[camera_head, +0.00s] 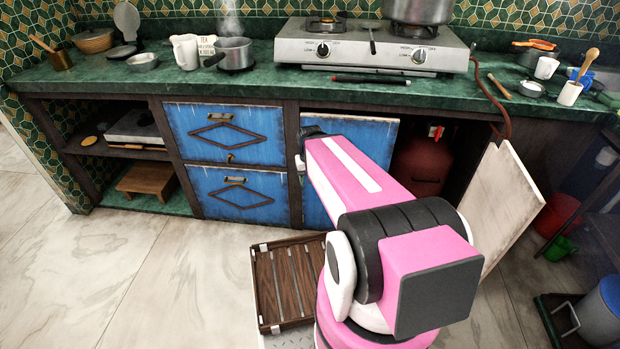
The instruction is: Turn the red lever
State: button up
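The red lever (437,131) is a small red piece at the top of the red gas cylinder (420,164), inside the open cabinet under the counter. The cylinder stands in shadow, and my pink arm hides part of it. The far end of my arm, with my gripper (311,132), is to the left of the lever, at the blue cabinet door left of the opening. Only a small dark part shows there, apart from the lever. Its fingers cannot be made out.
A cabinet door with a pale inner face (503,208) stands swung open on the right. A blue door (365,138) is left of the opening. The gas hotplate (375,47) with a pot sits on the green counter. A hose (499,107) hangs over the counter edge.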

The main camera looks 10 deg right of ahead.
aim_at(437, 133)
jog(key=z, duration=1.5)
jog(key=k+j+z, duration=0.2)
jog(key=j, duration=0.2)
jog(key=j+z, duration=0.15)
jog(key=j, duration=0.25)
